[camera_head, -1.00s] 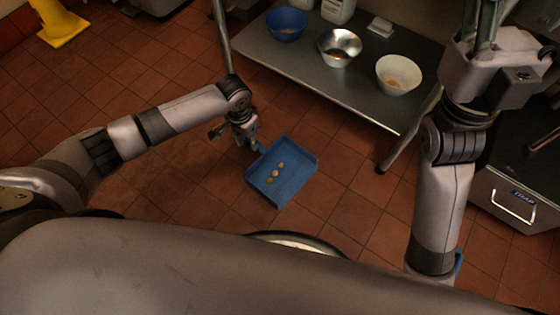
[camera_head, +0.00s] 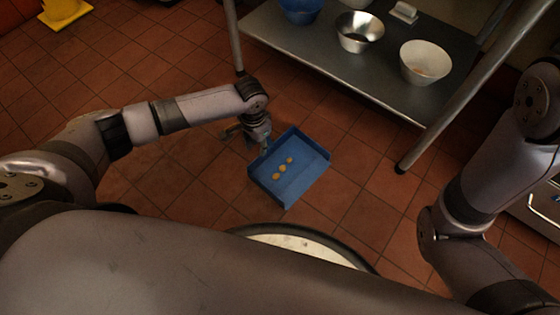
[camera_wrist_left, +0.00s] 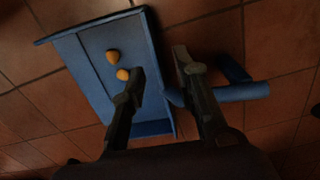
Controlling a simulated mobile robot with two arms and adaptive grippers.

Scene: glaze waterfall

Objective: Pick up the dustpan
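The blue dustpan (camera_head: 300,179) lies on the tiled floor in the head view, with three small yellow-orange lumps (camera_head: 282,168) in it. In the left wrist view its pan (camera_wrist_left: 88,70) is at left and its blue handle (camera_wrist_left: 240,92) at right. My left gripper (camera_head: 263,147) is at the handle end of the dustpan. In the left wrist view my left gripper (camera_wrist_left: 160,75) has its two fingers apart, with part of the handle's neck showing between them. One finger overlaps the handle; contact cannot be told. My right gripper is out of view.
A metal table (camera_head: 300,62) at the back carries a blue bowl (camera_head: 301,10), a steel bowl (camera_head: 358,32) and a white bowl (camera_head: 425,62). A table leg (camera_head: 455,105) reaches the floor right of the dustpan. A yellow object (camera_head: 65,12) stands far left. Open floor surrounds the dustpan.

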